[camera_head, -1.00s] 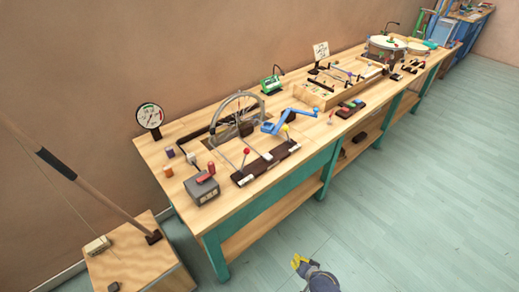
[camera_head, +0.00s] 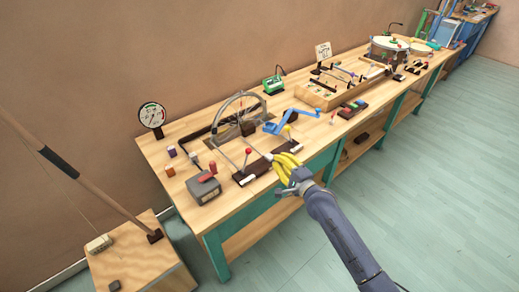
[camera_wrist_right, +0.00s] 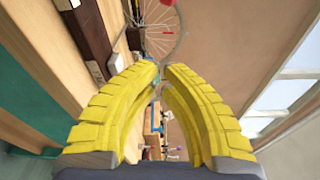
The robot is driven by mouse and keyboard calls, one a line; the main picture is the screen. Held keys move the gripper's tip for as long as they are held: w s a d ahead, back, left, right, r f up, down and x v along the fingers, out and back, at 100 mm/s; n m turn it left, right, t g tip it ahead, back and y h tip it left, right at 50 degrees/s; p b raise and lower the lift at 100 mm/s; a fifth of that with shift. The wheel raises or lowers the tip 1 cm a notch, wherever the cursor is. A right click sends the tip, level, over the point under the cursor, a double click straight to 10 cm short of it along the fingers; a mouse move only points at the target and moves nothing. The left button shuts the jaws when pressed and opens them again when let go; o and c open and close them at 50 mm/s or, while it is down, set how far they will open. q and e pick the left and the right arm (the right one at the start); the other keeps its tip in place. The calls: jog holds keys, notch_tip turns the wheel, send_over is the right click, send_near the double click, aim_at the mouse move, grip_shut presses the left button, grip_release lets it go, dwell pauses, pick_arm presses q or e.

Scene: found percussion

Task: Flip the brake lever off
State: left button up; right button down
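A spoked wheel (camera_head: 238,104) stands upright on the wooden bench, with a blue crank (camera_head: 290,126) to its right. In front of it is a dark base (camera_head: 250,174) with white plates and upright levers. One lever has a red knob (camera_head: 248,151), and another has a yellowish knob (camera_head: 288,128). I cannot tell which is the brake lever. My right gripper (camera_head: 274,158), with yellow fingers, is at the bench's front edge by the base's right end, partly covering it. In the right wrist view its fingertips (camera_wrist_right: 161,72) are together with nothing seen between them. My left gripper is out of view.
A grey box with a red handle (camera_head: 206,178) and small spools (camera_head: 171,151) stand left of the base. A dial gauge (camera_head: 152,115) stands behind them. A wooden tray (camera_head: 318,98) and drums (camera_head: 388,48) are farther right. The floor in front is clear.

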jog(key=shift+w+a+r, duration=0.1)
dwell(0.3)
jog(key=x, duration=0.9)
jog(key=shift+w+a, duration=0.1)
jog(key=shift+w, duration=0.15)
jog(key=shift+a, duration=0.3)
jog(key=shift+s+a+r, duration=0.1)
jog(key=shift+s+a, duration=0.4)
jog(key=shift+s, duration=0.2)
jog(key=shift+s+a+r, duration=0.15)
jog(key=shift+s+a, duration=0.35)
jog(key=shift+s, duration=0.2)
jog(key=shift+s+a, duration=0.1)
jog(key=shift+s+a+r+n, duration=0.15)
jog(key=shift+a+r+n, duration=0.05)
jog(key=shift+r+n, duration=0.1)
